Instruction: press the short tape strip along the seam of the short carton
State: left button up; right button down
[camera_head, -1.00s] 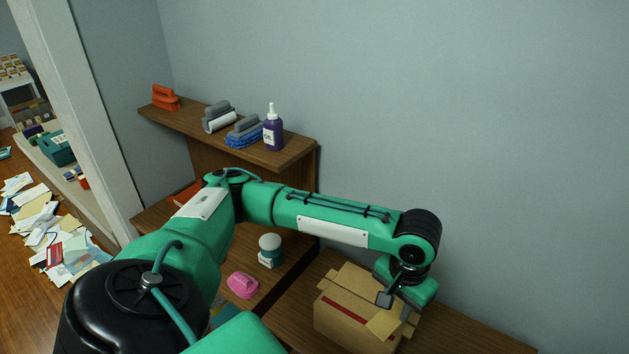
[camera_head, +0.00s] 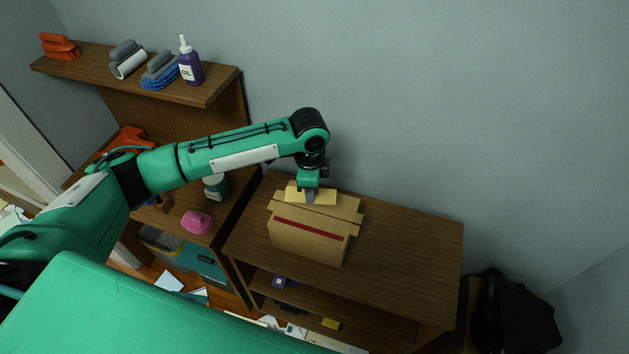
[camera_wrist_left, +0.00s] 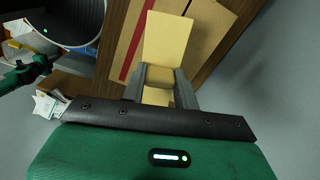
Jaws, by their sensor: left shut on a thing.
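The short carton (camera_head: 306,245) is an open-flapped brown box with a dark red stripe on its front, standing on a wooden cabinet top. My left gripper (camera_head: 309,196) points down over the carton's top, toward its back. It is shut on a pale yellow-tan strip (camera_head: 324,197), which I take to be the short tape strip. In the left wrist view the strip (camera_wrist_left: 166,38) extends from between the fingers (camera_wrist_left: 160,86) across the carton top (camera_wrist_left: 207,28). I cannot tell whether it touches the carton. The seam is not clearly visible. My right gripper is not in view.
The cabinet top (camera_head: 410,250) is clear right of the carton. A pink object (camera_head: 197,222) and a white-lidded jar (camera_head: 216,188) stand on the lower left surface. A shelf (camera_head: 205,91) holds an oil bottle (camera_head: 190,66). A black bag (camera_head: 512,315) is at the lower right.

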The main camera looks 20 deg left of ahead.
aim_at(315, 224)
pick_arm(q)
jog(key=m, duration=0.1)
jog(key=w+f+m, duration=0.1)
jog(key=m, duration=0.1)
jog(key=shift+w+d+p, duration=0.15)
jog(key=shift+d+p, duration=0.15)
jog(key=shift+d, duration=0.1)
jog(key=shift+r+p, duration=0.15)
jog(key=shift+p, duration=0.3)
notch_tip(315, 224, down, 6)
jog(key=shift+r+b, duration=0.25)
jog(key=shift+b, duration=0.6)
jog(key=shift+f, duration=0.75)
jog(key=shift+p, duration=0.35)
